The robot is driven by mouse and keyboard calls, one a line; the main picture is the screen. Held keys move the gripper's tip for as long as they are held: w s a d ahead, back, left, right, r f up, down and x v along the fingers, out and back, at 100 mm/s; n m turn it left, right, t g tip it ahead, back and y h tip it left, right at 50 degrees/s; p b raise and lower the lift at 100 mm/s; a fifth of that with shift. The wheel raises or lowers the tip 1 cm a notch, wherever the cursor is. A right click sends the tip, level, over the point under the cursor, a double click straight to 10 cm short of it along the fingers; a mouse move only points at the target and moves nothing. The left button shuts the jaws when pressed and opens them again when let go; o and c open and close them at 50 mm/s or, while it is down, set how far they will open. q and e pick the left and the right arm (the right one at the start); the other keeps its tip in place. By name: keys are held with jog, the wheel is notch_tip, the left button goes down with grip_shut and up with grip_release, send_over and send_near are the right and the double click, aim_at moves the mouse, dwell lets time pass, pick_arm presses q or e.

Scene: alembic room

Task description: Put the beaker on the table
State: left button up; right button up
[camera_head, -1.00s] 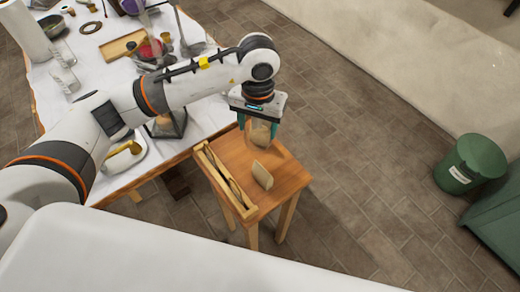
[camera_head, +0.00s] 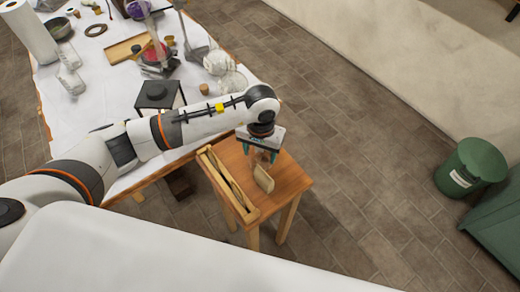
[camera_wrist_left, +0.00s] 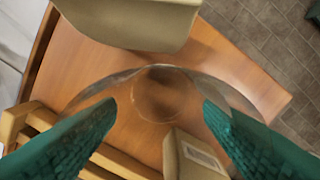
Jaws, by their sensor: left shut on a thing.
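The beaker is clear glass and shows in the left wrist view (camera_wrist_left: 158,95) between two teal fingers. My left gripper (camera_head: 259,152) is shut on it, over the small wooden table (camera_head: 290,178). In the head view the beaker is partly hidden by the gripper and a beige block. The wooden top shows through the glass in the left wrist view. I cannot tell whether its base touches the wood. My right gripper is not in view.
A beige block (camera_head: 263,180) stands close beside the beaker on the small table. A wooden rack (camera_head: 228,183) lines its left edge. The long white table (camera_head: 105,95) behind holds glassware and a black-topped box (camera_head: 158,93). A green bin (camera_head: 472,166) stands right.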

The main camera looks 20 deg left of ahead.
pick_arm(q)
jog(key=shift+f, duration=0.2)
jog(key=o, duration=1)
jog(key=shift+r, duration=0.1)
